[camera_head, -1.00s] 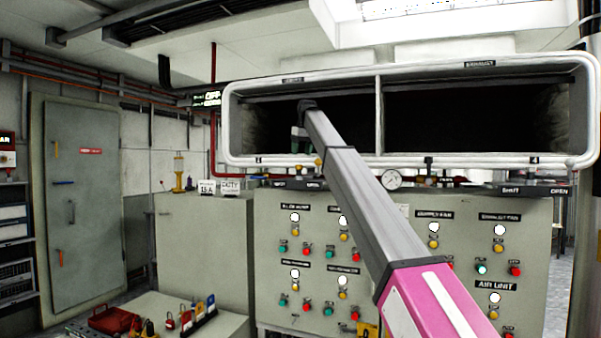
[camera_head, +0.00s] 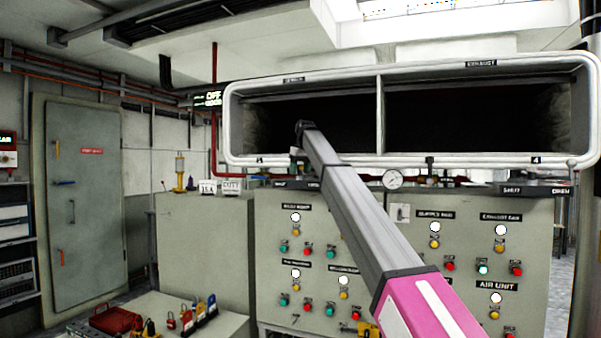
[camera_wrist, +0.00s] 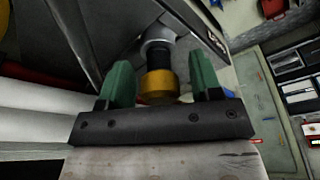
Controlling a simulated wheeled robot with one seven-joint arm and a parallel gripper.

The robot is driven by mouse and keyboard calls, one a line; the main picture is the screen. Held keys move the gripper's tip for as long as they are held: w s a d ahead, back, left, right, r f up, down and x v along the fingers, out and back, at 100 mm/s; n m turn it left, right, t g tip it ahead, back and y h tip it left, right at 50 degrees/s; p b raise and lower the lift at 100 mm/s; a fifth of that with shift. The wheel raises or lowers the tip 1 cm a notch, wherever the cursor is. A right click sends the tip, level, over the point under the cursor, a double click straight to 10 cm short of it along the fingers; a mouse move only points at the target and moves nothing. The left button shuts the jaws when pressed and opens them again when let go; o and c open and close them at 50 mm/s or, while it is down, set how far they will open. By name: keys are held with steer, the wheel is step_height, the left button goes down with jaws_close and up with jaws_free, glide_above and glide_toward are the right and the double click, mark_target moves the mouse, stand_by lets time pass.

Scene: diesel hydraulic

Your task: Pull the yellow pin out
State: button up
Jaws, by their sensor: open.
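The yellow pin (camera_wrist: 158,88) shows in the wrist view as a round yellow knob on a dark stem, set in a grey collar. My gripper (camera_wrist: 161,70) is open, with one green finger on each side of the knob. Gaps show between the knob and both fingers, and nothing is held. In the head view my arm reaches up to the lower left part of the duct opening.
The duct's pale rim (camera_head: 480,161) runs across the upper right, above grey control panels (camera_head: 272,262) with lamps and buttons. A round gauge (camera_head: 393,179) sits below the rim. In the wrist view, pale pipes (camera_wrist: 40,116) lie to the left.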

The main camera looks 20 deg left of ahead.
steer(key=c, duration=0.9)
steer(key=shift+c, duration=0.2)
steer(key=shift+r, duration=0.25)
steer(key=shift+r, duration=0.45)
steer(key=shift+v, duration=1.1)
steer(key=shift+w+a+r, duration=0.1)
steer(key=shift+r, duration=0.9)
steer(key=shift+w+a+r, duration=0.1)
steer(key=shift+r, duration=0.95)
